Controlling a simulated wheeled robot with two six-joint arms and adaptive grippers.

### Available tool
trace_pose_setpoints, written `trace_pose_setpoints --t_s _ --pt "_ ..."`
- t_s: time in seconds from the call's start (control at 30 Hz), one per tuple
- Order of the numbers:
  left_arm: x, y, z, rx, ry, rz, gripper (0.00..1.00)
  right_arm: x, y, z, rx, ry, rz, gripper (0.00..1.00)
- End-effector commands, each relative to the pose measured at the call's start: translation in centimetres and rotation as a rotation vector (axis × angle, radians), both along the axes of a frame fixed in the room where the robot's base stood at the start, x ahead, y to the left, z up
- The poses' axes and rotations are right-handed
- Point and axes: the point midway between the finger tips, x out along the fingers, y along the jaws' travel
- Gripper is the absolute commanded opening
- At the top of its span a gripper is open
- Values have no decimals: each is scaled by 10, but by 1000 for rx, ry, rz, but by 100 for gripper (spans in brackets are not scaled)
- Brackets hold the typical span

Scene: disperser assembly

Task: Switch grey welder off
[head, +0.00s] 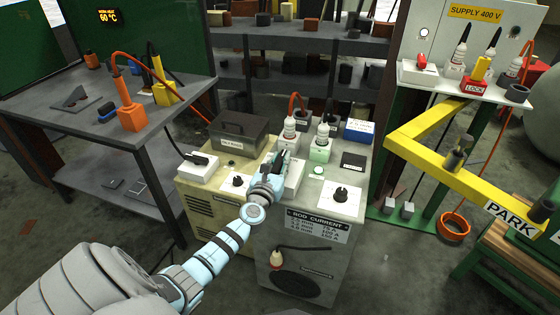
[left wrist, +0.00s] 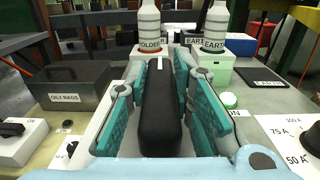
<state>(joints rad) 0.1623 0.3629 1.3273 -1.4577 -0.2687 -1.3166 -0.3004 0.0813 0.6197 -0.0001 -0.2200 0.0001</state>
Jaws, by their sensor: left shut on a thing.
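The grey welder (head: 325,235) stands at the centre right in the head view, with a "ROD CURRENT" plate on its front. Its top carries a dark current knob (head: 342,194), a green lamp (head: 318,170) and a white switch box (head: 294,178). My left gripper (head: 279,163) is over the welder's top at this box. In the left wrist view its teal pads are shut on a black switch handle (left wrist: 161,112) with a white mark on its top end. The handle's lower part is hidden. The green lamp (left wrist: 229,99) shows beside an "ON" label. My right gripper is out of view.
A beige welder (head: 215,207) stands against the grey one's left, with an "OILY RAGS" box (head: 239,137) on it. White-topped HOLDER and EARTH plugs (head: 323,135) stand behind the gripper. A yellow bar (head: 450,170) and the supply panel (head: 470,45) are right.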

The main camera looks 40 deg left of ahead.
Motion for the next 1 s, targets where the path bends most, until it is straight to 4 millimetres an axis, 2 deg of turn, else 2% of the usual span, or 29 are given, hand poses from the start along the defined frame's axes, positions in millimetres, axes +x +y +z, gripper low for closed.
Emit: trace_pose_setpoints --t_s 0.43,0.7,1.0 --pt "0 -2 -1 -3 3 220 0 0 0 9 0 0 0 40" --pt "0 -1 -3 -2 2 398 0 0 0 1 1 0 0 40" --pt "-1 -1 -3 0 4 505 0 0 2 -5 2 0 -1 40"
